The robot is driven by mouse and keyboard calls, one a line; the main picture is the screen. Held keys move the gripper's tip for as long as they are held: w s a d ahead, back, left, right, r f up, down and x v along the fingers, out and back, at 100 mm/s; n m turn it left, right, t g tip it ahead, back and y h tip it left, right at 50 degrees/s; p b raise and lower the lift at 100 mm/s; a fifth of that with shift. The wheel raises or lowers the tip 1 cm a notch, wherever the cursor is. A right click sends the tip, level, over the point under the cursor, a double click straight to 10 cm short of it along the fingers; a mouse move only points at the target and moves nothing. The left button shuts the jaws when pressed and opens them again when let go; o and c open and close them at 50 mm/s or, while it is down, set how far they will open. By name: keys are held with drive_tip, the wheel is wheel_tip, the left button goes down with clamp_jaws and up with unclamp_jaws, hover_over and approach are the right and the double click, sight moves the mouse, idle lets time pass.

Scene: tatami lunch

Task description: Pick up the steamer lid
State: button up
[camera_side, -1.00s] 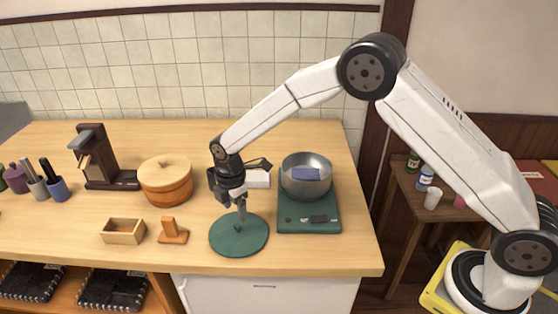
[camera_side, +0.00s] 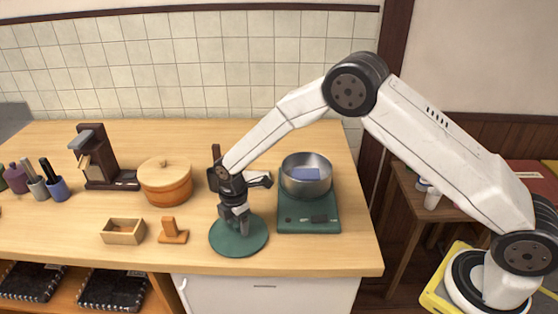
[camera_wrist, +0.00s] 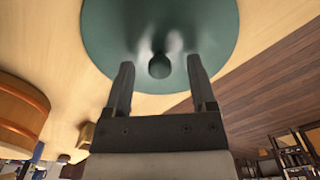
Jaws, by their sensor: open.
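A flat, round dark green lid (camera_side: 225,241) with a small knob lies on the wooden counter near its front edge. It fills the top of the wrist view (camera_wrist: 105,35), where its knob (camera_wrist: 160,68) shows. My gripper (camera_side: 240,228) points down over the lid. In the wrist view my open fingers (camera_wrist: 160,65) appear one on each side of the knob, with gaps and no visible contact. In the side view the gripper hides the knob. A round wooden pot (camera_side: 166,187) with its own pale, knobbed lid (camera_side: 163,166) stands to the left.
A green scale (camera_side: 308,222) with a metal bowl (camera_side: 306,163) holding a blue block stands close right of the green lid. A small wooden stand (camera_side: 172,236) and an open wooden box (camera_side: 123,232) lie to the left. The counter's front edge (camera_side: 200,268) is near.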

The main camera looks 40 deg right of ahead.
clamp_jaws()
drive_tip(key=shift+r, duration=0.15)
idle(0.4)
drive_tip(key=shift+r, duration=0.8)
drive_tip(key=s+d+r, duration=0.3)
drive_tip(key=s+r, duration=0.8)
drive_tip(key=s, duration=0.2)
drive_tip(key=shift+s, duration=0.35)
drive_tip(key=shift+r, duration=0.1)
